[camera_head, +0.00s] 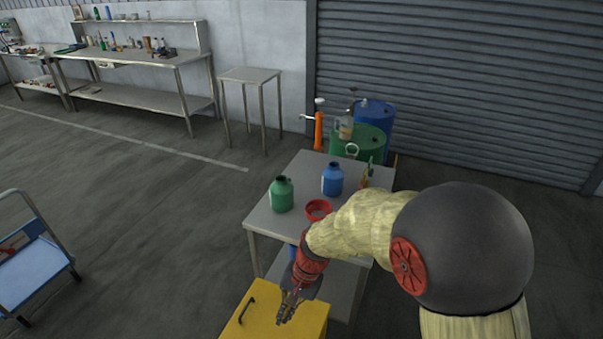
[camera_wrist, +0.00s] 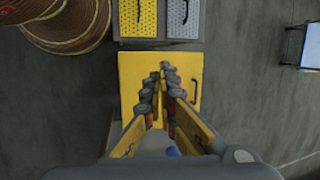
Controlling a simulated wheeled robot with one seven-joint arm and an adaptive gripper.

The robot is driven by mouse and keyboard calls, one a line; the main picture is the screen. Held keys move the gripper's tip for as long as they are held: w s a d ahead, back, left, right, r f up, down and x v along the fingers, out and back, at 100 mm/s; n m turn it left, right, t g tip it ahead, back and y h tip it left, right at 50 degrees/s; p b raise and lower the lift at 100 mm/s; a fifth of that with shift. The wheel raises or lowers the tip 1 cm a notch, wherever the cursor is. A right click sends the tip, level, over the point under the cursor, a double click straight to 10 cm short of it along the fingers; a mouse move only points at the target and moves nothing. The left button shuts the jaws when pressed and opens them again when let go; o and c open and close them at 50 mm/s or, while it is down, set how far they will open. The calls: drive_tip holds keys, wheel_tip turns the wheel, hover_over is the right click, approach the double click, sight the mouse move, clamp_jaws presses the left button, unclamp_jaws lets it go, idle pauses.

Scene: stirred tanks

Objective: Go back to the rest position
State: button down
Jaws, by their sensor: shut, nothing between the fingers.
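My gripper (camera_head: 287,309) is at the end of my arm, in front of the small table and above a yellow cabinet (camera_head: 258,312) with a black handle. In the wrist view my gripper (camera_wrist: 164,68) points down over the yellow top (camera_wrist: 140,65). Its fingertips are together with nothing between them. I cannot tell from these views how far the fingertips are above the yellow top.
A small table (camera_head: 300,180) bears a green bottle (camera_head: 281,195), a blue bottle (camera_head: 332,180) and a red ring-like item (camera_head: 318,209), close to my arm. Green (camera_head: 362,143) and blue (camera_head: 377,113) drums stand behind. A blue cart (camera_head: 32,268) stands left. Open floor lies between.

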drive_tip(key=s+d+r+n+t+h, duration=0.1)
drive_tip(key=s+d+r+t, duration=0.1)
drive_tip(key=s+d+r, duration=0.2)
drive_tip(key=s+d+r+n+t+h, duration=0.1)
drive_tip(key=s+d+r, duration=0.4)
drive_tip(key=d+r, duration=0.6)
drive_tip(key=s+d+r+n+t+h, duration=0.1)
drive_tip(key=s+d+r+t, duration=0.3)
drive_tip(key=d+r, duration=0.4)
wheel_tip(320, 180, up, 2)
drive_tip(key=shift+s+d+n+h, duration=0.15)
drive_tip(key=shift+s+n+h, duration=0.15)
drive_tip(key=shift+s, duration=0.45)
